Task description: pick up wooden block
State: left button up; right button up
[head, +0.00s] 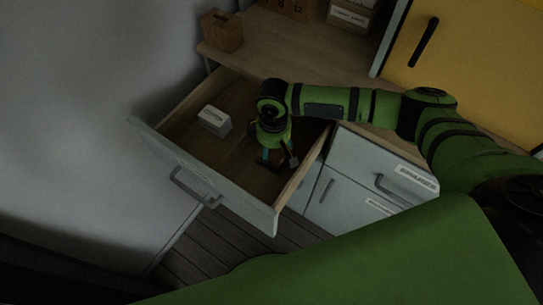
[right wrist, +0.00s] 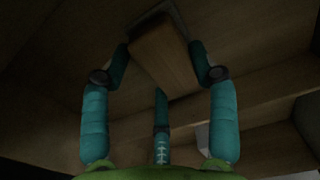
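The wooden block (right wrist: 165,55) is a plain brown block. In the right wrist view it sits between the fingertips of my right gripper (right wrist: 160,62). The teal fingers bend inward, with a tip against each side of the block and the third finger at its near end. In the head view my right gripper (head: 276,158) points down into the open drawer (head: 190,165), near its right side. There the block is mostly hidden by the gripper and shadow. Whether the block still touches the drawer floor is unclear. My left gripper is not in view.
A white labelled box (head: 214,121) lies in the drawer's left part. The drawer's front (head: 170,160) and side walls surround my gripper. A wooden desktop (head: 270,45) with a small brown box (head: 222,31) is behind. Closed white drawers (head: 350,185) stand at right.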

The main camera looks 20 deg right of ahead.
aim_at(273, 151)
jog(key=shift+c, duration=0.6)
notch_tip(273, 151, up, 10)
